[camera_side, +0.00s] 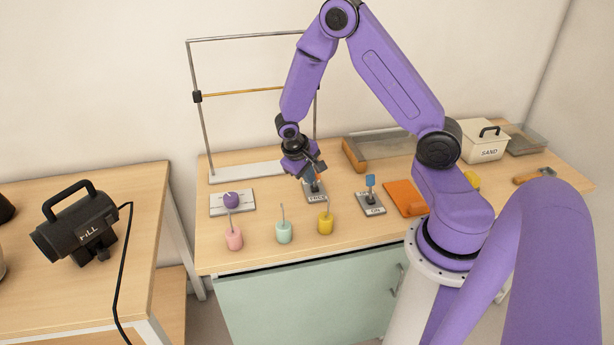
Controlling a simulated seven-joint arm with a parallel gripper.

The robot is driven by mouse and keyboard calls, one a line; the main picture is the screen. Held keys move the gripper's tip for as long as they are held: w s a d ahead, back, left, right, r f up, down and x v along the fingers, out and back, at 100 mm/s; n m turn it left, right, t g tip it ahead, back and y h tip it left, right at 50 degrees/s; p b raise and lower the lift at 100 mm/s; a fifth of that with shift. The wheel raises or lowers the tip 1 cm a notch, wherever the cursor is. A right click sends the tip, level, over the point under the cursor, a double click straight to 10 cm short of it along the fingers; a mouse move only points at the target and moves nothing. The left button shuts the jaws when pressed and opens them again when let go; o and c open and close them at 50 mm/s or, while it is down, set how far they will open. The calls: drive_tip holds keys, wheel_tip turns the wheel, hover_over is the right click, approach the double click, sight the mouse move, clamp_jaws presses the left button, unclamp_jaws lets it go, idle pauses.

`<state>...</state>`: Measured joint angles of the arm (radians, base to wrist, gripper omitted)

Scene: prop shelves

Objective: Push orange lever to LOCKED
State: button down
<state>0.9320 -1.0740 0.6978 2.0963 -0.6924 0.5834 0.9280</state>
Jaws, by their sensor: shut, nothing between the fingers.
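The orange lever (317,183) stands on a small grey plate (318,199) near the middle of the wooden table. A label on the plate's front edge seems to read FREE; no LOCKED label can be made out. My gripper (316,172) is shut and empty. It is right at the top of the lever and partly hides it. I cannot tell whether the fingers touch the lever.
A blue-topped lever (370,181) on an ON plate stands to the right, a purple knob (231,199) to the left. A metal frame (193,120) rises behind.

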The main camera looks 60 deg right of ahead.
drive_tip(key=shift+w+d+r+g+y, duration=0.3)
drive_tip(key=shift+w+d+g+y, duration=0.2)
drive_tip(key=shift+y, duration=0.2)
idle(0.5)
drive_tip(key=w+d+g+y, duration=0.1)
drive_tip(key=w+d+n+g+y, duration=0.1)
drive_tip(key=g+y, duration=0.1)
drive_tip(key=shift+w+d+r, duration=0.2)
drive_tip(key=shift+w, duration=0.05)
idle(0.3)
drive_tip(key=shift+s+a+f, duration=0.35)
drive_tip(key=shift+s+a, duration=0.15)
idle(0.4)
